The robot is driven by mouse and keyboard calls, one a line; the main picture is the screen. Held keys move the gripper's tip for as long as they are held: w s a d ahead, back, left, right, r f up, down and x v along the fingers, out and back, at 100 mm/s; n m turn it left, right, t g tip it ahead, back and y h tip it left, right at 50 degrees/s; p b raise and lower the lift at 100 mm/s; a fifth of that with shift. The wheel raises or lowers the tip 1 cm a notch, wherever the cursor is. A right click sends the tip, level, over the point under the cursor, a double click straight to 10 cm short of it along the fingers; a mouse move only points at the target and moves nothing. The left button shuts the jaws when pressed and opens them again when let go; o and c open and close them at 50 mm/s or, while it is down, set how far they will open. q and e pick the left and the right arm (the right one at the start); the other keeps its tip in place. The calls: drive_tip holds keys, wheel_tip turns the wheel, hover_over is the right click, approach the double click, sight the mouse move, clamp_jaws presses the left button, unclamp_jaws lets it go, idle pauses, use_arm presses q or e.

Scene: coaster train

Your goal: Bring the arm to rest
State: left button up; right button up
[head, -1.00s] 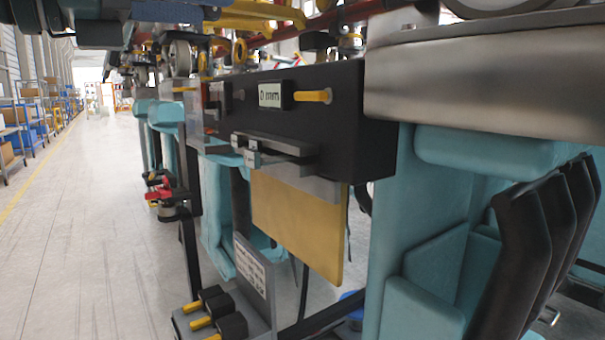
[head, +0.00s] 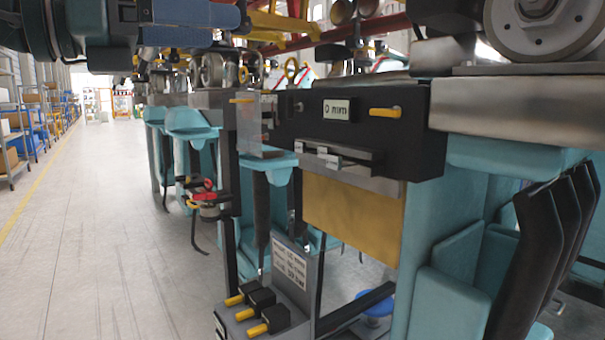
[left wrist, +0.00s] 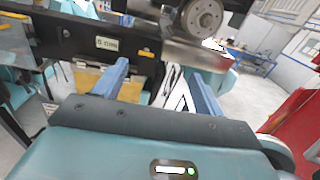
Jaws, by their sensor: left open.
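My left gripper (head: 215,26) comes in at the top left of the head view, at the end of my dark arm. Its blue fingers point right, in front of the upper part of the coaster train. In the left wrist view my left gripper (left wrist: 158,74) shows two blue fingers spread apart with nothing held between them. Beyond them are the black beam (left wrist: 90,42) with a small label and a yellow panel (left wrist: 130,90). My right gripper is in neither view.
The black beam (head: 375,130) with a yellow handle and the yellow panel (head: 350,215) stand at centre right. Teal seats (head: 190,125) line up behind. A control box (head: 265,305) with black and yellow knobs is low down. Open floor (head: 95,220) lies left, with shelves (head: 20,120) beyond.

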use_arm(q)
drive_tip(key=w+d+f+n+g+h+p, duration=0.1)
drive_tip(key=w+d+f+n+g+h, duration=0.15)
drive_tip(key=f, duration=0.45)
drive_tip(key=w+d+f+n+g+h, duration=0.1)
drive_tip(key=d+f+n+g+h, duration=0.2)
drive_tip(key=f, duration=0.4)
drive_tip(key=w+a+f+n+t+y+p, duration=0.15)
drive_tip(key=a+f+n+t+y, duration=0.3)
drive_tip(key=f+n+t, duration=0.65)
drive_tip(key=w+a+f+n+t+y, duration=0.3)
drive_tip(key=f+n+t+y, duration=0.25)
drive_tip(key=f+n, duration=1.05)
drive_tip(key=s+f+n+g+y, duration=0.3)
drive_tip(key=s+f+n+g, duration=0.2)
drive_tip(key=s+f, duration=0.5)
drive_tip(key=s+a+f+n+g+y, duration=0.1)
drive_tip(key=s+f+n+g+y, duration=0.3)
drive_tip(key=s+f, duration=0.5)
wheel_tip(320, 180, down, 8)
drive_tip(key=n+g, duration=0.1)
drive_tip(key=n, duration=0.1)
drive_tip(key=shift+s+f+n+p, duration=0.2)
drive_tip(key=shift+s+n+p, duration=0.1)
drive_tip(key=shift+s+n, duration=0.1)
drive_tip(key=shift+a, duration=0.1)
drive_tip(key=shift+c, duration=0.3)
